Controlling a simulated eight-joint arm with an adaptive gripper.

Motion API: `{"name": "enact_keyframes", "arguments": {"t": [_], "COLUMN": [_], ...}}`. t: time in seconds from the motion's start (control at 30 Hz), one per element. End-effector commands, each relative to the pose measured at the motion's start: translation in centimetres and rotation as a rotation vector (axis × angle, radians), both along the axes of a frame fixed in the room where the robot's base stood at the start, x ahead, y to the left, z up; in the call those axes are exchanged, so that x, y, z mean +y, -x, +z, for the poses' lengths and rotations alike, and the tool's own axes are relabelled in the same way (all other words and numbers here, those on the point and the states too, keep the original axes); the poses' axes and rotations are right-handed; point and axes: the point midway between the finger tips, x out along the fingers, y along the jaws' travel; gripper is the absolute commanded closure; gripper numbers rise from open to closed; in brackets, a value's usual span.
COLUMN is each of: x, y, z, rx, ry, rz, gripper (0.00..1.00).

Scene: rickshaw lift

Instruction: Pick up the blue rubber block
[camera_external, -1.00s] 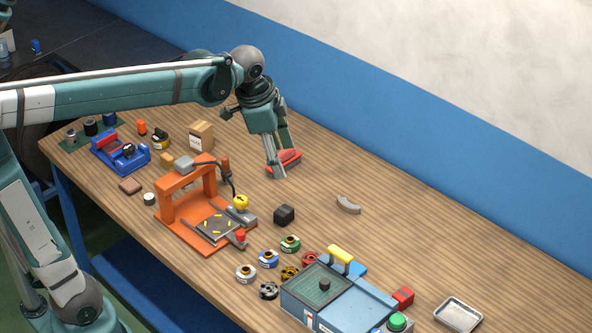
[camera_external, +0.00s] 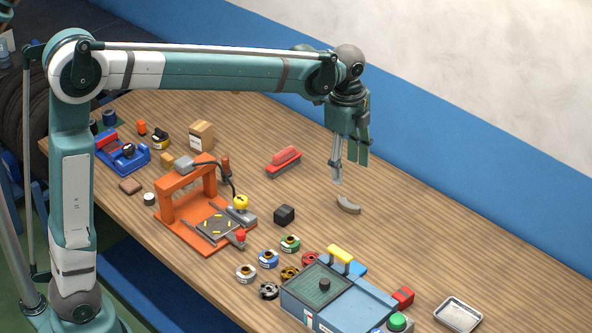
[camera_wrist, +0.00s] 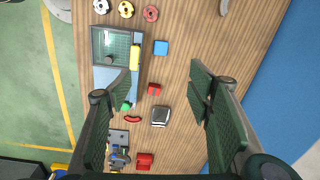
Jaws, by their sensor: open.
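The blue rubber block (camera_wrist: 161,47) lies on the wooden table in the wrist view, right of the yellow handle on the blue-grey box. In the external view the block (camera_external: 357,269) is partly hidden behind that yellow handle (camera_external: 340,254). My gripper (camera_external: 350,172) is open and empty, pointing down above the table, behind and above the grey curved piece (camera_external: 348,205). In the wrist view my gripper (camera_wrist: 160,82) shows its two green fingers spread wide. The block appears between them, beyond the fingertips and well apart from them.
A red block (camera_external: 403,298) and a metal tray (camera_external: 459,314) lie to the front right. Several rings, a black cube (camera_external: 284,215) and an orange frame (camera_external: 187,188) stand left. The table's right back is clear.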

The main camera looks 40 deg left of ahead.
Motion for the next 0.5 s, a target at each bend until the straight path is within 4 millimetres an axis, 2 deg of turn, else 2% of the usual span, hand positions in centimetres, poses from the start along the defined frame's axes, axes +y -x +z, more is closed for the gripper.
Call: {"name": "enact_keyframes", "arguments": {"t": [0.37, 0.5], "x": [-2.7, -2.7], "y": [-2.5, -2.4], "z": [-1.9, -4.6], "rx": [0.047, 0.047], "ry": [-0.016, -0.016], "rz": [-0.126, -0.127], "gripper": [0.49, 0.49]}}
